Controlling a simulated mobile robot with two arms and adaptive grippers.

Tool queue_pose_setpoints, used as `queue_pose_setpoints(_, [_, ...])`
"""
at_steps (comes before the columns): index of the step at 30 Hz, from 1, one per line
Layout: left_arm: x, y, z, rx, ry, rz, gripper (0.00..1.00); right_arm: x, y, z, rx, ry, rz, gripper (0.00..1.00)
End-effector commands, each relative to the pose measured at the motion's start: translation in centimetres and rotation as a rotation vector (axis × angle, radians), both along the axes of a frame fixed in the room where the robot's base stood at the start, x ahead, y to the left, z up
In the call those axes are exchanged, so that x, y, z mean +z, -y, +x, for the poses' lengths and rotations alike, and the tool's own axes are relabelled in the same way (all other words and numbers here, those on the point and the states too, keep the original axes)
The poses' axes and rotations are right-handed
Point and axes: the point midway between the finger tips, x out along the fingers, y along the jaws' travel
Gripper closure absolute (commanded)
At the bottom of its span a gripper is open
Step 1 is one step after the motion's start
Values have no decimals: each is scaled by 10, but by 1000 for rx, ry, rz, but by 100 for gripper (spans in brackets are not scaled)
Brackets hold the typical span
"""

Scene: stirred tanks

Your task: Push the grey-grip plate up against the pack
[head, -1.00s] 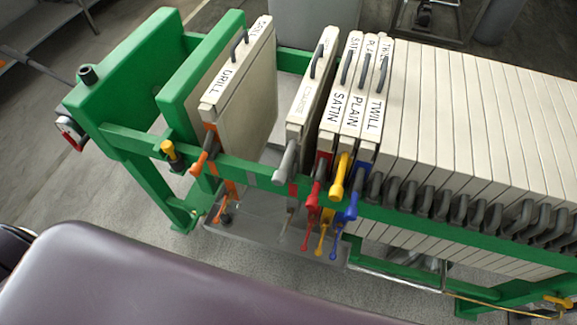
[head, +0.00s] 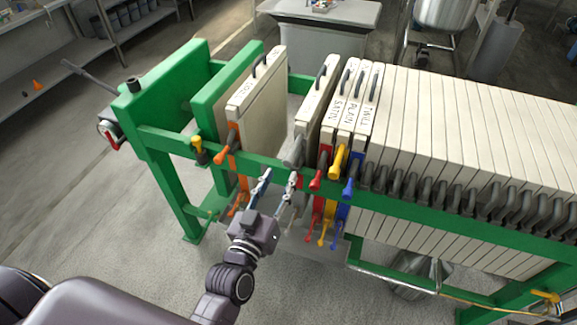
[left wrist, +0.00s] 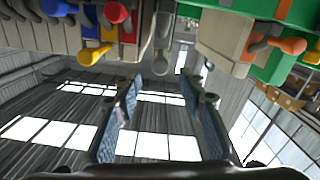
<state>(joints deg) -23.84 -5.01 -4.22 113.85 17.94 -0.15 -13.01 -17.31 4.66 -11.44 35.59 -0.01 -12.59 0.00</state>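The grey-grip plate (head: 315,92) hangs on the green frame, its grey grip (head: 293,152) pointing toward me. A narrow gap separates it from the pack (head: 440,120) on its right, which begins with the red-, yellow- and blue-grip plates. A wider gap lies to its left, before the orange-grip plate (head: 262,105). My left gripper (head: 278,182) is open and empty, just below the grey grip and in front of the rail. In the left wrist view, the grey grip (left wrist: 161,62) shows beyond and between the open fingers (left wrist: 159,92). My right gripper is out of view.
The green rail (head: 270,165) runs along the plates' near side. Coloured lower handles (head: 322,225) hang close to the right of my left gripper. A green end block (head: 165,90) stands at the left. Open floor (head: 120,270) lies at the lower left.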

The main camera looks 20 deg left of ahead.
Motion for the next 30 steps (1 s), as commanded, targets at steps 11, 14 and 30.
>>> queue_pose_setpoints(11, [1,2,55,0,-1,-1,63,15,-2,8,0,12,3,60])
queue_pose_setpoints(14, [0,3,65,-1,-2,0,63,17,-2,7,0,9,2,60])
queue_pose_setpoints(30, [-1,3,72,-1,-3,0,78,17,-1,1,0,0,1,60])
